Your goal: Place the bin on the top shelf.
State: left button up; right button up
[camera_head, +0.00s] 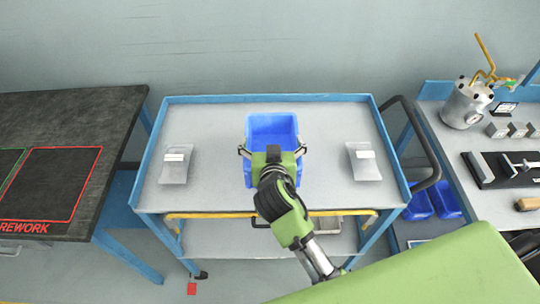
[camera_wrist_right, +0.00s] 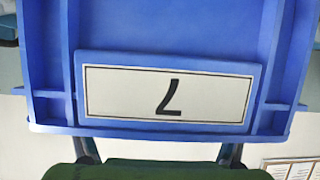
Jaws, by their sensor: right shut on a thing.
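The blue bin (camera_head: 272,123) is over the middle of the cart's grey top shelf (camera_head: 215,115) in the head view. I cannot tell whether it touches the shelf. In the right wrist view the bin (camera_wrist_right: 170,30) fills the picture, with a white label (camera_wrist_right: 125,95) bearing a black mark like a 7. My right gripper (camera_head: 271,151) is shut on the bin, with a finger at either side; the gripper and forearm hide the bin's near part. My left gripper is not in view.
Two clear trays with white labels lie on the shelf, one left (camera_head: 174,170) and one right (camera_head: 363,168) of the bin. A dark rework bench (camera_head: 115,110) stands left. A tool bench with a metal pot (camera_head: 463,105) stands right. The cart has a black handle (camera_head: 425,150).

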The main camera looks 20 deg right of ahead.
aim_at(270, 142)
jog(key=shift+w+f+b, duration=0.7)
jog(key=shift+w+f, duration=0.2)
jog(key=shift+f, duration=0.2)
jog(key=f+b, duration=0.3)
jog(key=shift+w+f, duration=0.25)
jog(key=shift+f, duration=0.05)
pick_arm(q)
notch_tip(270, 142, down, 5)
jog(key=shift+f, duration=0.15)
pick_arm(e)
jog(key=shift+r, duration=0.1)
jog(key=o, duration=1)
jog(key=shift+s, duration=0.1)
jog(key=b+v, duration=0.2)
jog(key=v, duration=0.9)
jog(key=shift+s+a, duration=0.1)
jog(key=shift+s, duration=0.1)
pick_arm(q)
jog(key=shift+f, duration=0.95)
pick_arm(e)
jog(key=shift+s+r, duration=0.1)
jog(key=shift+s, duration=0.15)
